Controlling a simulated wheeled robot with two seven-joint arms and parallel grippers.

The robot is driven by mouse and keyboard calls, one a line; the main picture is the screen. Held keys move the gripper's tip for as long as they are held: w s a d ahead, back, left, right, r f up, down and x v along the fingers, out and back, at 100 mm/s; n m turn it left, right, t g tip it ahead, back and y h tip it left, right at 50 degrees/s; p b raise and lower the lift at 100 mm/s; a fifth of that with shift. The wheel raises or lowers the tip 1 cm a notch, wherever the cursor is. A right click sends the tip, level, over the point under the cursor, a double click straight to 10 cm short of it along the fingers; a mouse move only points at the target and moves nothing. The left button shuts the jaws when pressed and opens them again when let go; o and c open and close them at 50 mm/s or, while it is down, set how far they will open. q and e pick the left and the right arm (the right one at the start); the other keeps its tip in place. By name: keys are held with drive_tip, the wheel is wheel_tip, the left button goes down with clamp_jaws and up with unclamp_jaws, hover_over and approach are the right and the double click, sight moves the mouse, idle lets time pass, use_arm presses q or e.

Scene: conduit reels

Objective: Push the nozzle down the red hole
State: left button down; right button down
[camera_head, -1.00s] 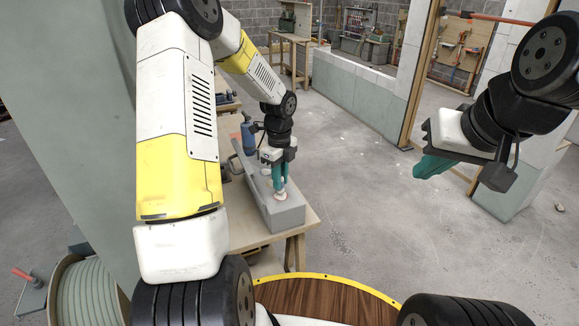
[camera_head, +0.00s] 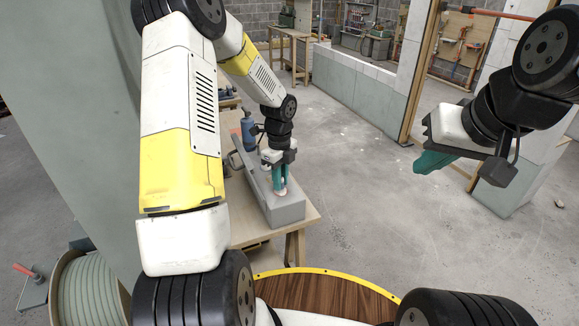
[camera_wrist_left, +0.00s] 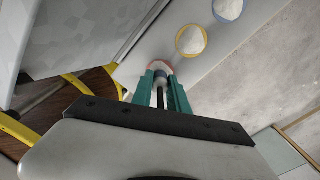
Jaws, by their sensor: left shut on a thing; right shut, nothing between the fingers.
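My left gripper (camera_head: 280,188) points down at the top of a long grey block (camera_head: 288,212) on a workbench. In the left wrist view its green fingers (camera_wrist_left: 160,88) are shut on the nozzle (camera_wrist_left: 161,92), a slim dark and grey piece. The nozzle's far end is at the red-rimmed hole (camera_wrist_left: 159,65); the fingers cover much of both, so how deep it sits cannot be told. Beside it are a yellow-rimmed hole (camera_wrist_left: 191,40) and a blue-rimmed hole (camera_wrist_left: 229,9), both showing white inside. My right gripper (camera_head: 434,162) is shut and empty, off to the right above the floor.
The wooden workbench (camera_head: 244,232) carries the block and a blue tool (camera_head: 248,130) behind it. A reel of pale conduit (camera_head: 88,292) stands at lower left. A low wall (camera_head: 362,90) runs behind. The floor right of the bench is clear.

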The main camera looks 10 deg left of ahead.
use_arm(q)
drive_tip(key=c, duration=1.2)
unclamp_jaws()
wheel_tip(320, 180, up, 7)
drive_tip(key=shift+r, duration=0.4)
